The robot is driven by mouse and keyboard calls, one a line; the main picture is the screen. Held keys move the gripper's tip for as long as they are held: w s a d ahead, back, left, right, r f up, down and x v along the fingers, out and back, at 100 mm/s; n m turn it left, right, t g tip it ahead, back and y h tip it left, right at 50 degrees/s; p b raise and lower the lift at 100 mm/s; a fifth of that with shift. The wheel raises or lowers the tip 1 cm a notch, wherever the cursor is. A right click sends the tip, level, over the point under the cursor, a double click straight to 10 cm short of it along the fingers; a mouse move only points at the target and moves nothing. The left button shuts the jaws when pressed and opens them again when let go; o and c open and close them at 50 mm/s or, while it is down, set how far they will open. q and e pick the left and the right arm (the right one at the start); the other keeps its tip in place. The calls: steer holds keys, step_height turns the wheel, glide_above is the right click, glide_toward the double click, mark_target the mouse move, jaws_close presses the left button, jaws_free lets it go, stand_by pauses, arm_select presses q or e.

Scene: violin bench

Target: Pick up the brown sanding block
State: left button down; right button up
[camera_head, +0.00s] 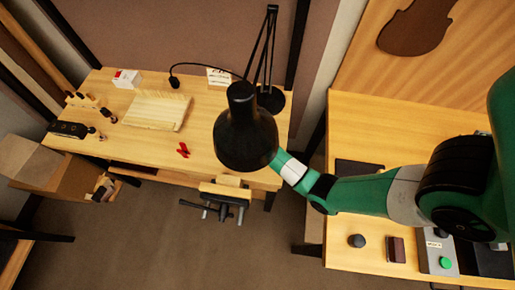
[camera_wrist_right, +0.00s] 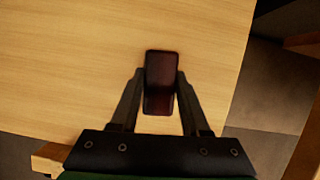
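In the right wrist view a dark red-brown block (camera_wrist_right: 161,85), which looks like the sanding block, is on a light wood surface. My right gripper (camera_wrist_right: 160,75) has one finger on each side of it. The fingertips are very close to its sides, and I cannot tell whether they touch. In the head view my green right arm reaches left to the workbench, and its gripper and the block there are hidden behind the black lamp shade. My left gripper is in neither view.
The black lamp (camera_head: 245,127) hangs over the bench's front right, above the vise (camera_head: 225,198). A pale wooden piece (camera_head: 156,110), red clamp (camera_head: 183,150) and small white box (camera_head: 126,79) are on the bench. Another dark brown block (camera_head: 396,249) is on the right table.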

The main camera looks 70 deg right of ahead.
jaws_close()
steer(key=shift+r, duration=0.1)
steer(key=shift+r, duration=0.25)
step_height(320, 180, up, 3)
steer(key=shift+r+p, duration=0.1)
steer(key=shift+p, duration=0.85)
steer(key=s+a+p, duration=0.1)
steer(key=s+a, duration=0.1)
steer(key=a, duration=0.6)
steer(key=s+a+p, duration=0.1)
steer(key=s+a, duration=0.2)
steer(key=a, duration=0.6)
steer(key=shift+a+f, duration=0.15)
steer(key=shift+f, duration=0.05)
